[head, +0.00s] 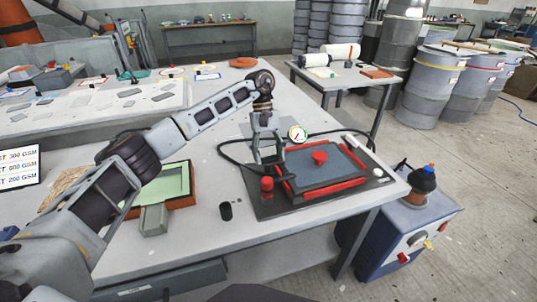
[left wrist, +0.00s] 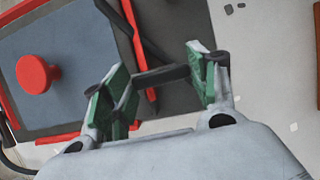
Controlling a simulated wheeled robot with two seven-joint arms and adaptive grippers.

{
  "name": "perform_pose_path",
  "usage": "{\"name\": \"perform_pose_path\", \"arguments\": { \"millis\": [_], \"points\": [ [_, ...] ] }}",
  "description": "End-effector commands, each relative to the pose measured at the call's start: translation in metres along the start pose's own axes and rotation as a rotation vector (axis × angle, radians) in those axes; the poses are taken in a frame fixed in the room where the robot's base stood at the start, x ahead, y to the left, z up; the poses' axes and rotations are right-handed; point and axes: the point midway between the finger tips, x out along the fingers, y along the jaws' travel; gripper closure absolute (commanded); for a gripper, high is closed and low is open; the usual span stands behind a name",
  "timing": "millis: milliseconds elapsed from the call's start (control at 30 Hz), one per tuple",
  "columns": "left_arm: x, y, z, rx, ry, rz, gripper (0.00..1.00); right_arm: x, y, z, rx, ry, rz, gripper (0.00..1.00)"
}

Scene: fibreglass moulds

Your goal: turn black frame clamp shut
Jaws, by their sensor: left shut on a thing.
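The black frame clamp shows in the left wrist view as a black bar (left wrist: 162,76) between the green finger pads of my left gripper (left wrist: 158,84). My left gripper is shut on it. In the head view my left gripper (head: 268,158) reaches down at the left edge of the red frame (head: 327,187), and the clamp is too small and covered to make out. The frame surrounds a grey panel (head: 338,171) with a red knob (head: 319,157) on it. I cannot tell the clamp's angle exactly. My right gripper is not in view.
A red-topped piece (head: 267,183) stands close to the gripper. A round gauge (head: 298,134) and a black hose (head: 231,159) lie around the frame. The table's front middle is clear.

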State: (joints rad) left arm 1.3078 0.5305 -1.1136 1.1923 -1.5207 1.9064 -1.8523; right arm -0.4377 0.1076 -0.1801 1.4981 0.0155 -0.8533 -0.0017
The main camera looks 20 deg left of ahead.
Motion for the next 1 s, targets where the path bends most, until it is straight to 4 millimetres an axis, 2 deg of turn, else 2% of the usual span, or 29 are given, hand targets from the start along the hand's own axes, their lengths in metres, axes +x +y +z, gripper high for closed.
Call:
{"name": "perform_pose_path", "arguments": {
  "millis": [300, 333, 467, 833, 1000],
  "points": [
    [-0.0016, 0.0001, -0.0006, -0.001, 0.003, 0.003, 0.65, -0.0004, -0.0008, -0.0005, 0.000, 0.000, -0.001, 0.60],
    [-0.0016, 0.0001, -0.0006, -0.001, 0.003, 0.003, 0.37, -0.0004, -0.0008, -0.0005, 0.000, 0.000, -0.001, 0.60],
    [-0.0012, 0.0001, -0.0005, -0.001, 0.002, 0.002, 0.21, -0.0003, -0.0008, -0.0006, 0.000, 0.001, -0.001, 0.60],
    [-0.0008, 0.0001, -0.0002, -0.001, 0.001, 0.001, 0.20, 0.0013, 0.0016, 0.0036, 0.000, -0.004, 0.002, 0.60],
    [-0.0067, 0.0005, -0.0001, 0.000, 0.002, 0.002, 0.20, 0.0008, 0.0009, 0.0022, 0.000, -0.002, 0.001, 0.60]
  ]
}}
